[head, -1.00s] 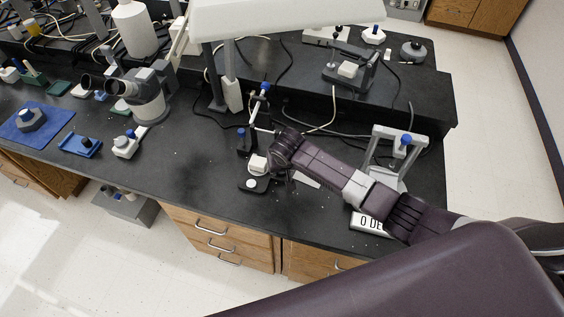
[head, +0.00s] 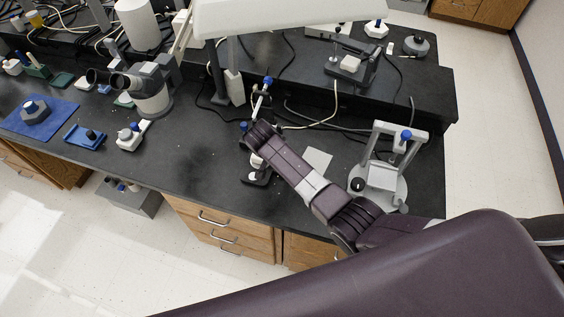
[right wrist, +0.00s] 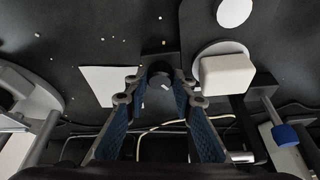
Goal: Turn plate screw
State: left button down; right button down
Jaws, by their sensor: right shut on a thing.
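My right arm reaches in from the right in the head view, over a small black stand (head: 262,100) with blue knobs. Its gripper is hidden from above by the wrist. In the right wrist view, the right gripper (right wrist: 157,92) has its two blue-padded fingers around a small dark knob (right wrist: 160,72) and is shut on it. I cannot tell for sure that this knob is the plate screw. A white block (right wrist: 226,74) on a round white plate sits just right of the fingers. A blue knob (right wrist: 285,135) is farther right. My left gripper is not in view.
A white card (head: 318,160) lies on the black bench beside my arm. A grey frame device (head: 382,176) stands to the right, a microscope (head: 150,90) to the left. Cables run behind the stand.

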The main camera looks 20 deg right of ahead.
dwell(0.5)
jog(key=c, duration=1.6)
grip_release()
jog(key=shift+r, duration=0.1)
jog(key=v, duration=1.1)
jog(key=shift+s+a+r, duration=0.1)
jog(key=shift+a+r, duration=0.05)
jog(key=shift+r, duration=0.2)
jog(key=shift+s+f, duration=0.1)
